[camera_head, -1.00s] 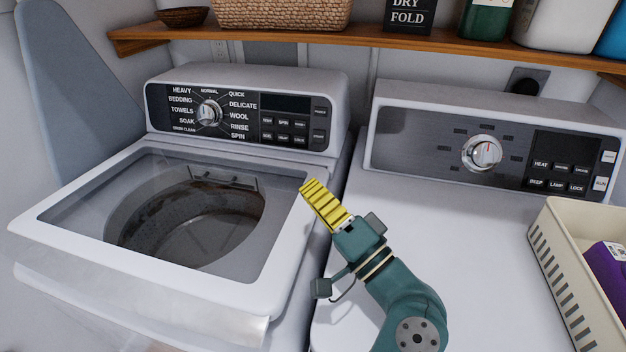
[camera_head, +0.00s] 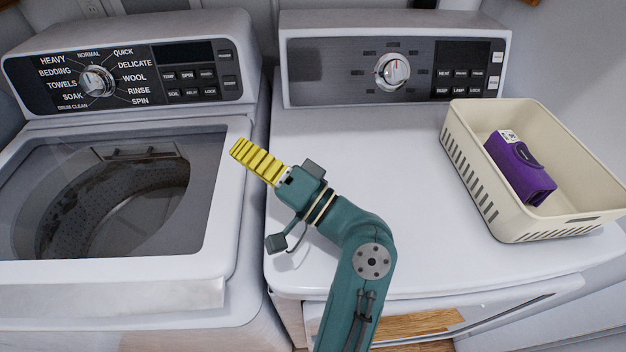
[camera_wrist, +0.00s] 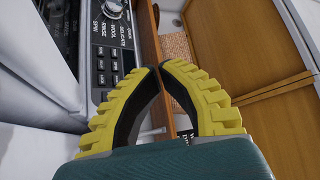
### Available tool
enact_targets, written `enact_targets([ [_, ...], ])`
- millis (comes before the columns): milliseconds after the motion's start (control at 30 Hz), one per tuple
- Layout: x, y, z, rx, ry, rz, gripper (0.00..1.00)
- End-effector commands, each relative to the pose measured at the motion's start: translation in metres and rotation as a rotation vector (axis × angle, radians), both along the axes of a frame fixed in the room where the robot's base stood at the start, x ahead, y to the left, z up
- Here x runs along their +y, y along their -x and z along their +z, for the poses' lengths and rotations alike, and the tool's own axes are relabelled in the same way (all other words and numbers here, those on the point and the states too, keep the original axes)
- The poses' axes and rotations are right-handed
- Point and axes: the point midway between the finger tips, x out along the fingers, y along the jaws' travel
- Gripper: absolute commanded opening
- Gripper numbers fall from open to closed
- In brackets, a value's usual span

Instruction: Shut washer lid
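The washer (camera_head: 130,295) stands at the left in the head view. Its lid (camera_head: 222,205), a white frame around a dark clear window, lies flat on the washer top and looks shut. The drum shows through the window. My gripper (camera_head: 240,150) has yellow ribbed fingers and appears above the lid's right back part, near the control panel (camera_head: 130,80). I cannot tell its exact height. In the wrist view my gripper (camera_wrist: 159,69) has its fingertips together, with nothing between them. The washer panel (camera_wrist: 103,50) shows beside the left finger there.
The dryer (camera_head: 350,170) stands to the right of the washer, a narrow gap between them. A cream basket (camera_head: 470,175) holding a purple container (camera_head: 520,170) sits on its right side. The dryer top's middle is free beneath my arm. A wooden shelf edge (camera_wrist: 150,35) shows in the wrist view.

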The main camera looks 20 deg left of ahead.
Motion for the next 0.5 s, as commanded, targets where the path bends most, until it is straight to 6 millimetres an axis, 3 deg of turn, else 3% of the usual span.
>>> enact_targets([
  [100, -0.032, 0.004, -0.009, 0.001, 0.000, -0.007, 0.00],
  [300, -0.087, 0.014, -0.008, 0.000, 0.000, -0.007, 0.00],
  [500, -0.128, 0.022, -0.008, 0.000, 0.000, -0.003, 0.00],
])
